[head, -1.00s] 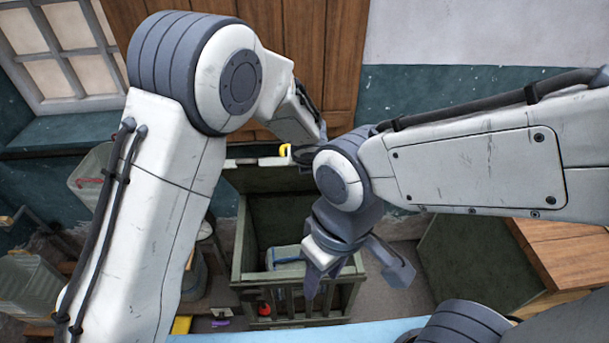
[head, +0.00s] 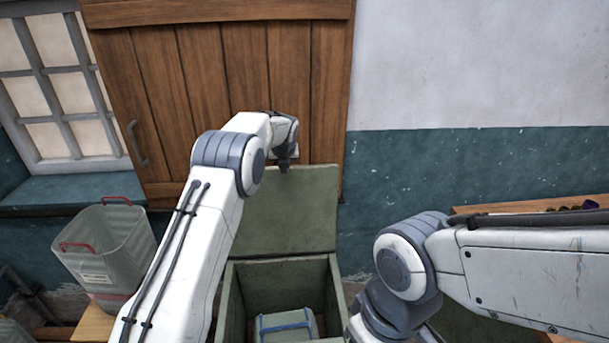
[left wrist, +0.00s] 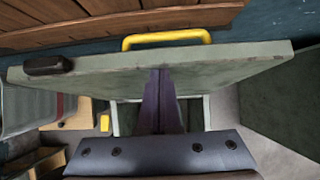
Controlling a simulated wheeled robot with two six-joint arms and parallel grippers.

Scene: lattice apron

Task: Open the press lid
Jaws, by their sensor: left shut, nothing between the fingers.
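The press is a green open-topped box (head: 228,300) in the head view. Its flat green lid (head: 300,215) stands raised at the back, its inner face toward me. In the left wrist view the lid (left wrist: 235,62) shows mostly along its edge, with a yellow handle (left wrist: 165,38) on its far side. My left gripper (head: 284,168) is at the lid's upper edge. In the left wrist view its fingers (left wrist: 163,75) are shut and empty, tips close against the lid; contact is unclear. My right arm is at the lower right, its fingers out of frame.
A block with blue straps (head: 287,325) lies inside the box. A clear bin with red handles (head: 105,250) stands at left. A wooden door (head: 200,90) and teal wall (head: 480,165) are close behind the lid. A wooden surface (head: 530,204) is at right.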

